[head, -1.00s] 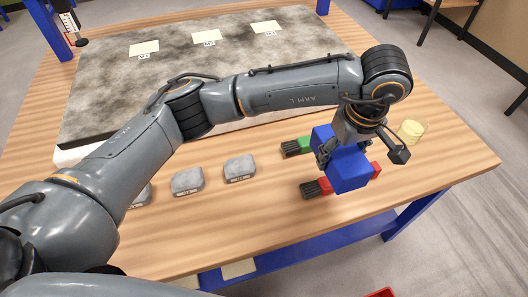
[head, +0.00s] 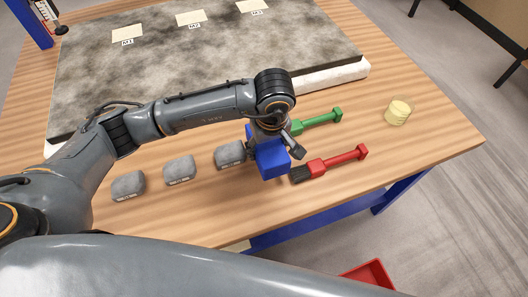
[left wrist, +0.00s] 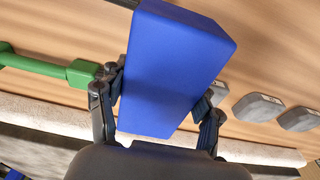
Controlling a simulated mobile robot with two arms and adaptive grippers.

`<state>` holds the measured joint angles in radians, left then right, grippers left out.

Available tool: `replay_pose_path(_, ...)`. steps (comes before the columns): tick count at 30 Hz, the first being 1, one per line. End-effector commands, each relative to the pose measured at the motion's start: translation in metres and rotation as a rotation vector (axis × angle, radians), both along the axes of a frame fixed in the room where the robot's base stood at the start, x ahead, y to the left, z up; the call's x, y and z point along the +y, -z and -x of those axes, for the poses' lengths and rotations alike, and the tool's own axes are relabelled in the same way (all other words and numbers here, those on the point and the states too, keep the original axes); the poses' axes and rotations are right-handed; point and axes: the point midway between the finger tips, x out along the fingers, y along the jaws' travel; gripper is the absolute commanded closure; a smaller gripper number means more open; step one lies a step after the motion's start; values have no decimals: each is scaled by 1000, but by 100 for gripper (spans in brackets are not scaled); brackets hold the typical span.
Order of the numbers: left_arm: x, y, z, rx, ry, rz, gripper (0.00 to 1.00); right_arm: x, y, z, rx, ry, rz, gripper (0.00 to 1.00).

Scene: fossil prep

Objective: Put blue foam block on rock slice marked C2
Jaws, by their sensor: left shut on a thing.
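My left gripper (head: 268,143) is shut on the blue foam block (head: 273,162) and holds it above the table's front part. In the left wrist view the block (left wrist: 175,65) sits between the two fingers (left wrist: 160,112). A large mottled grey rock slab (head: 200,75) on a white base lies behind the gripper. Three cream squares (head: 127,33) lie along its far side, each with a small tag. I cannot read the tags surely, so I cannot tell which is C2. My right gripper is not in view.
Three grey labelled stones (head: 179,170) stand in a row left of the block. A green brush (head: 318,121) and a red brush (head: 335,162) lie to its right. A cream roll-like stack (head: 397,112) stands farther right. A red bin (head: 367,276) is below the table's front edge.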

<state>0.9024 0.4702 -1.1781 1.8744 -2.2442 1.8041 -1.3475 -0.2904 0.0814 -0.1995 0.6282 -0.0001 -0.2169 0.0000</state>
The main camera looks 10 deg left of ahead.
Motion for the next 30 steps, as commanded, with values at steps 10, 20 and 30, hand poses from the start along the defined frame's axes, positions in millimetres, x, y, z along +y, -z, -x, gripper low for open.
replay_pose_path(10,9,38,1,0,-1,0,59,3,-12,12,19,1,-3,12)
replay_pose_path(20,9,43,1,-1,0,0,59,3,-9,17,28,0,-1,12)
replay_pose_path(30,9,43,1,-1,0,-1,12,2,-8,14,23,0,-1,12)
